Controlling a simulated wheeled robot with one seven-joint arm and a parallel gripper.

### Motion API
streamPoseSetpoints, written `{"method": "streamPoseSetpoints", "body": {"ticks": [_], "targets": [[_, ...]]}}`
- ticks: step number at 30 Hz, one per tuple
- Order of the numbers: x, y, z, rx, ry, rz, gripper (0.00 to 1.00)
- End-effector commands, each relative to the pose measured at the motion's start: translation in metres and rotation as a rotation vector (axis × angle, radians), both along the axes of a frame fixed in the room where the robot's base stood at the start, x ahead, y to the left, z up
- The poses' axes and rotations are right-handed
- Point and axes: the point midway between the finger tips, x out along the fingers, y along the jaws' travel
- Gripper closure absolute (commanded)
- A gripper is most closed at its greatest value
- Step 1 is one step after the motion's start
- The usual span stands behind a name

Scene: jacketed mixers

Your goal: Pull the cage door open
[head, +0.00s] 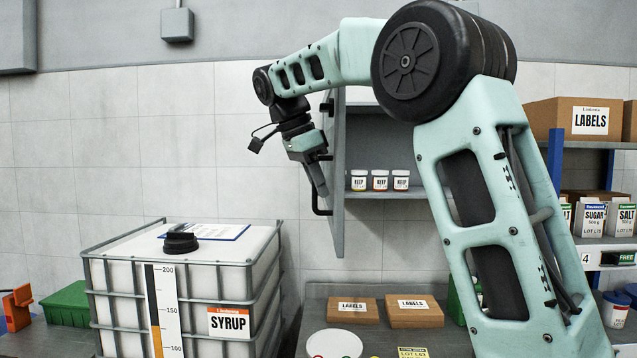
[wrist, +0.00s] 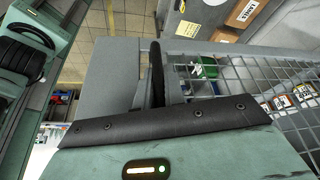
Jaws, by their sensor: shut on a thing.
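The cage door (head: 338,165) hangs on the grey wall cabinet and shows nearly edge-on in the head view, standing out from the cabinet front. The wrist view shows its grey frame (wrist: 112,75) and wire mesh (wrist: 245,75). Its black handle (head: 317,203) is on the left face; it also shows in the wrist view (wrist: 156,70). My gripper (head: 320,189) reaches down to the handle from above and is shut on it. The fingertips are small in the head view and partly hidden by the gripper body in the wrist view.
Jars marked KEEP (head: 380,180) stand in the cabinet, visible right of the door. A caged SYRUP tank (head: 230,322) stands below left, with a black cap (head: 181,241) on top. Two cardboard boxes (head: 414,311) lie on the counter below. Shelves with goods stand at right.

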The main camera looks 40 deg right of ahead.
Motion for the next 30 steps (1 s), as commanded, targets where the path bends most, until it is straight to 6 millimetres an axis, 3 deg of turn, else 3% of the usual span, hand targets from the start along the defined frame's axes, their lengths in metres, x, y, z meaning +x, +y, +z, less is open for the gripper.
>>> {"method": "streamPoseSetpoints", "body": {"ticks": [10,12,13,23,30], "targets": [[0.000,0.001,0.000,0.005,0.001,0.001,1.00],[0.000,0.001,0.000,0.003,0.001,0.001,0.72],[0.000,0.001,0.000,0.003,0.001,0.001,0.67],[0.001,0.001,0.002,0.002,-0.001,0.000,0.67],[0.005,0.011,0.027,0.001,-0.003,0.001,0.67]]}}
